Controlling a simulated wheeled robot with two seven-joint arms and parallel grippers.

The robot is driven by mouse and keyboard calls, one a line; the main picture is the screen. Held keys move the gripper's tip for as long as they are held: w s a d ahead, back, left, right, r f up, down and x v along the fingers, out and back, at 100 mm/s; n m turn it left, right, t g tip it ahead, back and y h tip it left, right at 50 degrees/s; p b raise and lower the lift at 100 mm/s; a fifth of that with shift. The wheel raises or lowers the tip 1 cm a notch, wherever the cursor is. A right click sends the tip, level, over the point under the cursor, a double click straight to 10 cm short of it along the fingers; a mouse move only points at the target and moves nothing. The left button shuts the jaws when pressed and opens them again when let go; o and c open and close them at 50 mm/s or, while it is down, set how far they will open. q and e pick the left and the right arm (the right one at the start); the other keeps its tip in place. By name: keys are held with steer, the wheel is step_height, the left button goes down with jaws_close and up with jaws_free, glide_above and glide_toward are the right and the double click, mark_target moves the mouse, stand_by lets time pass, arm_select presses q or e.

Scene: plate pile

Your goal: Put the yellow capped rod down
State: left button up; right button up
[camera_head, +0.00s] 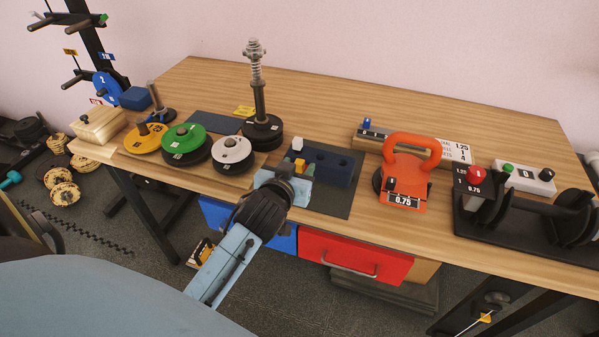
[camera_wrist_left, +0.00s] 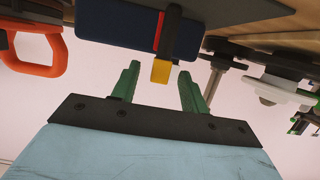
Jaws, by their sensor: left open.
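The yellow capped rod shows its yellow cap (camera_head: 299,166) just beyond my left gripper. In the left wrist view the dark rod with its yellow cap (camera_wrist_left: 161,71) points cap end toward the gap between the fingers, against a dark blue block. My left gripper (camera_wrist_left: 160,85) is open, its green fingers apart and not touching the rod. In the head view my left gripper (camera_head: 284,172) is at the table's front edge and its fingers are mostly hidden. The dark blue block (camera_head: 331,166) has round holes. The rod's lower end is hidden. My right gripper is not in view.
The block stands on a dark mat (camera_head: 347,193). Green (camera_head: 183,138), yellow and white (camera_head: 232,151) discs lie on a board to the left. A spring post (camera_head: 257,90) stands behind. The back table is clear.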

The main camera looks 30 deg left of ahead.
arm_select(q)
steer(key=shift+x, duration=1.1)
jaws_close()
